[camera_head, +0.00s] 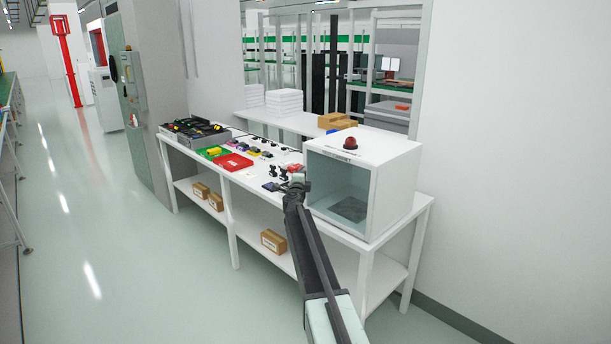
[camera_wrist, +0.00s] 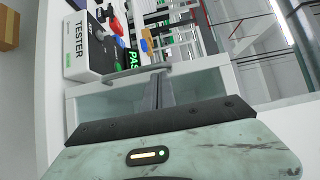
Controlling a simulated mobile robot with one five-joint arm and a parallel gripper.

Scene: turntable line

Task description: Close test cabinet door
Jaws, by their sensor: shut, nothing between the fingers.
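The test cabinet (camera_head: 397,180) is a white box on the right end of the white bench, with a red dome lamp (camera_head: 350,143) on top. Its front shows a white frame around a greenish pane or opening, with a dark mat inside. I cannot tell for certain where the door stands. My gripper (camera_head: 298,182) is shut and empty at the cabinet's left front edge; contact is unclear. In the wrist view my gripper (camera_wrist: 158,90) points at a white frame (camera_wrist: 190,68) with pale green panels, and a grey curved bar lies beside it.
A white TESTER box (camera_wrist: 83,47) with a green PASS display is near the gripper in the wrist view. A red tray (camera_head: 233,162), a green tray and small parts lie on the bench. Cardboard boxes (camera_head: 273,241) sit on its lower shelf. The floor at left is clear.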

